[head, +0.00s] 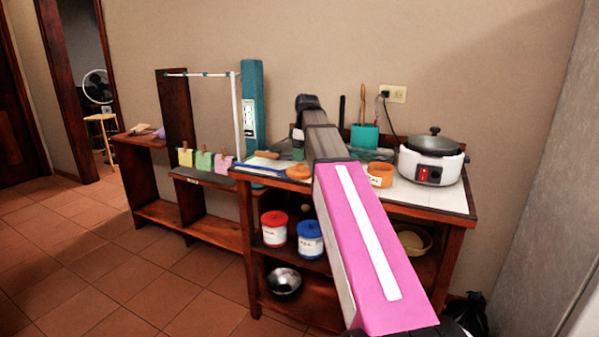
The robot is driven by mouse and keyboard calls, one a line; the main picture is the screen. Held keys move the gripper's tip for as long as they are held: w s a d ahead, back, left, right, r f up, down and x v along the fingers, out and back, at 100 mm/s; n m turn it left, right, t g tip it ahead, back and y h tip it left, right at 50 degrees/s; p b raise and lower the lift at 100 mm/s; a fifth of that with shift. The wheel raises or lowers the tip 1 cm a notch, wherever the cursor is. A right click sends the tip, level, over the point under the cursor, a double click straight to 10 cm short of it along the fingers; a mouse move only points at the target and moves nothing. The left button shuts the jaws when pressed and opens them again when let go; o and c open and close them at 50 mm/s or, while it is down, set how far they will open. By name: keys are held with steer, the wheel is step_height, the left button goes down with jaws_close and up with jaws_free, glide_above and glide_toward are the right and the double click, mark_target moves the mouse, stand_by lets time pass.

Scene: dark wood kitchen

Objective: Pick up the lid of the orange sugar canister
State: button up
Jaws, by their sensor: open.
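A low orange canister (380,175) with a white label stands on the white-topped counter, just right of my pink and grey arm. A round orange disc (299,172), which looks like a lid, lies near the counter's front edge, just left of my arm. Whether the canister's top is open or covered is hard to tell. My arm reaches forward over the counter between these two. Its far end bends out of sight, so my gripper and its fingers do not show.
A white cooker (432,164) with a dark lid stands at the counter's right. A teal holder (364,136) is behind the canister. Red (274,229) and blue (310,239) canisters and a metal bowl (284,281) are on shelves below. The floor (130,270) at left is clear.

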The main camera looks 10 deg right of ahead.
mark_target(300, 165)
step_height(300, 165, down, 4)
steer(key=shift+w+a+f, duration=0.1)
steer(key=shift+a, duration=0.05)
steer(key=c, duration=1)
